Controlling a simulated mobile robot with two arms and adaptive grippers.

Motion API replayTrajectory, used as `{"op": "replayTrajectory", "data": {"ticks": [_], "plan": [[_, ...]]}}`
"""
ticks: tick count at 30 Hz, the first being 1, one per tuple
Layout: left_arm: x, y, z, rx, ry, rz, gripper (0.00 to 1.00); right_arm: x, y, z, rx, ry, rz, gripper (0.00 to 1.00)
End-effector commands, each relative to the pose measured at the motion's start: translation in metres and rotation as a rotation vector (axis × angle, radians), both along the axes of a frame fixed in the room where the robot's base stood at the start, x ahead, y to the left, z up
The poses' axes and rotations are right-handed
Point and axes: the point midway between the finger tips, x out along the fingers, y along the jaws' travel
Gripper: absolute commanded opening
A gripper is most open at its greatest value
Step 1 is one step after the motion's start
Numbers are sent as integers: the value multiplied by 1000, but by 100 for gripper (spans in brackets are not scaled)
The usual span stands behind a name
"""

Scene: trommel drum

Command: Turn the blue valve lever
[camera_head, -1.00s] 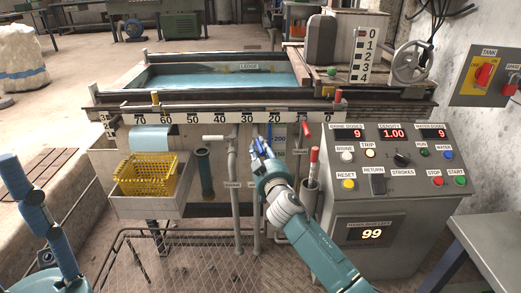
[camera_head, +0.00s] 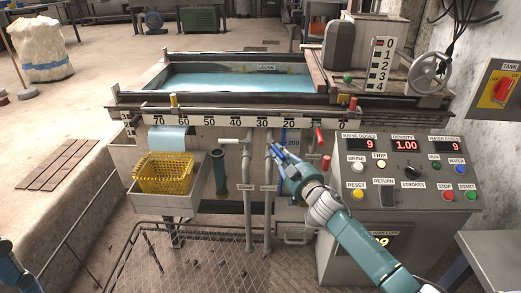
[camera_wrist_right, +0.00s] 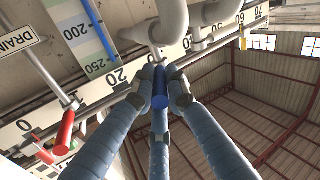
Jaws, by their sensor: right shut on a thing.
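The blue valve lever (camera_wrist_right: 160,88) shows in the right wrist view as a blue rod, end towards the camera, with my right gripper's fingers around it. My right gripper (camera_wrist_right: 159,80) is shut on it. In the head view my right gripper (camera_head: 278,152) is at the upper part of the pipes below the white scale; its fingers hide most of the lever there. My left arm shows only at the lower left corner of the head view; its gripper is out of the picture.
A red lever (camera_head: 319,136) is close on the right, beside the drain label; it also shows in the right wrist view (camera_wrist_right: 65,132). A white lever (camera_head: 229,140) is on the left. The control panel (camera_head: 405,173) stands right; a yellow basket (camera_head: 166,172) sits left.

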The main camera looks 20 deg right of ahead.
Motion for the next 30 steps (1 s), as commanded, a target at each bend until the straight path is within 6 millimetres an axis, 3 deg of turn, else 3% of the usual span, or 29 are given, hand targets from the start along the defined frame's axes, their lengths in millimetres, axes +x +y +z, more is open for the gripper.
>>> {"op": "replayTrajectory", "data": {"ticks": [7,8,10,11,22,30], "plan": [[0,0,-1,0,0,0,40,-1,1,-6,-1,8,1,0],[0,0,-1,0,0,0,40,-1,2,-6,0,8,1,17],[0,0,-1,0,1,0,40,-1,1,-6,0,8,0,31],[0,0,-1,0,1,0,40,-1,1,-5,0,7,1,32],[0,0,1,-2,-4,1,40,-7,2,-3,0,3,1,32],[0,0,0,-1,-2,0,40,-55,2,-4,0,6,3,32]]}}
